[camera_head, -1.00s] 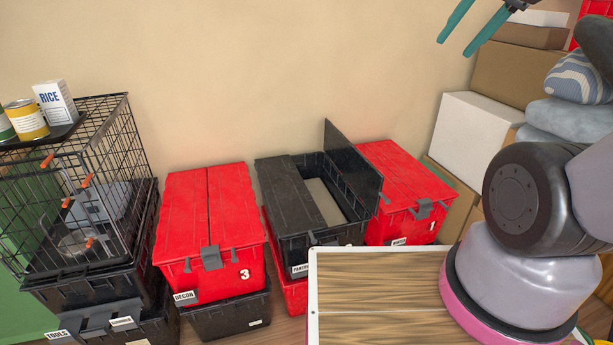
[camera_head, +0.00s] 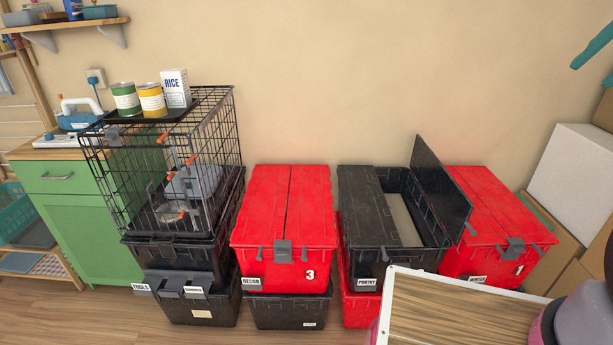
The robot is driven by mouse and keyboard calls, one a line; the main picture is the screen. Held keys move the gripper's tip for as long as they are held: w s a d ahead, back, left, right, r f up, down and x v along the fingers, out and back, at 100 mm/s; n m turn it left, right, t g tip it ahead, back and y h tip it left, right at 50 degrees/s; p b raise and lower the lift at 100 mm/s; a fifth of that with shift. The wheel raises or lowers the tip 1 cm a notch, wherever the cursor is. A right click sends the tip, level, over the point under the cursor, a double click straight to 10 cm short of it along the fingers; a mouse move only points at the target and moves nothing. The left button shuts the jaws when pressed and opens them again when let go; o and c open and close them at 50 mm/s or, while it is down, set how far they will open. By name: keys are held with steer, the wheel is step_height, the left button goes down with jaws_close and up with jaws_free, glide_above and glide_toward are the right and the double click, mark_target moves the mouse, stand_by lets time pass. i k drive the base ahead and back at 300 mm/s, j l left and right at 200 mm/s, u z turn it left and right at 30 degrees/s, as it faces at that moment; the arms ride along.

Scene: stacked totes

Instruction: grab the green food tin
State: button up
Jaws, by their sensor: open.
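The green food tin (camera_head: 126,98) has a green body with a pale label band. It stands upright on a dark tray (camera_head: 178,115) on top of the black wire cage (camera_head: 165,180) at the left. A yellow tin (camera_head: 152,100) stands just right of it, and a white rice box (camera_head: 176,88) is right of that. My gripper (camera_head: 598,62) shows only in part at the upper right edge, with teal fingers. It is open, far from the tin, and the rest of it is cut off by the frame.
The cage sits on stacked black totes (camera_head: 200,305). Red and black totes stand to its right, one black tote (camera_head: 365,215) with its lid flap raised. A green cabinet (camera_head: 80,225) is at the left, below a wall shelf (camera_head: 75,22). White and brown boxes (camera_head: 575,165) are at the right.

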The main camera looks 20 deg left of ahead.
mark_target(128, 102)
steer(key=u, duration=2)
steer(key=i+j+z, duration=0.35)
steer(key=i+j, duration=0.4)
steer(key=i, duration=0.2)
steer(key=i+j+z, duration=0.3)
steer(key=i+j, duration=0.5)
steer(key=j, duration=0.2)
